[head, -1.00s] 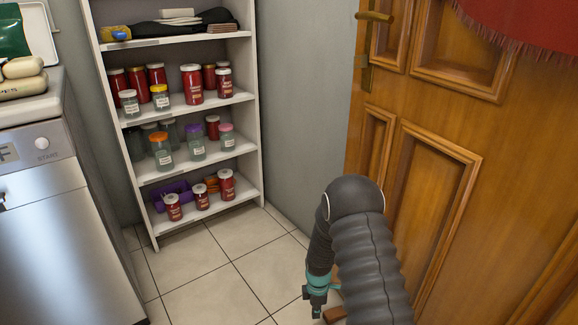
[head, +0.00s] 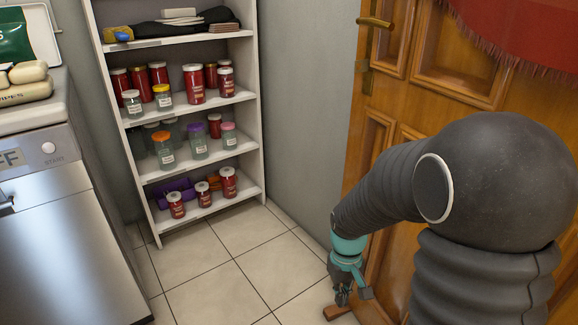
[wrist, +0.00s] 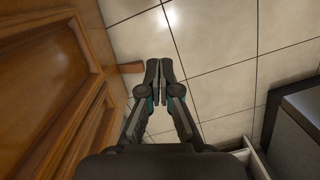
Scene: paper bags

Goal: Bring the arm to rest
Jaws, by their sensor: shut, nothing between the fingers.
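My gripper (head: 343,297) hangs at the end of my dark grey arm, in the lower right of the head view, in front of the wooden door (head: 475,65). Its fingers point down toward the tiled floor. In the wrist view my gripper (wrist: 158,64) shows its two fingertips together with nothing between them. The arm is bent, with its rounded elbow large at the right of the head view. It hides part of the door.
A white shelf (head: 250,150) with several jars stands against the back wall. A steel appliance (head: 60,230) is at the left. The tiled floor (head: 230,275) between them is clear. A small wooden piece (head: 340,311) lies low by the door, near the gripper.

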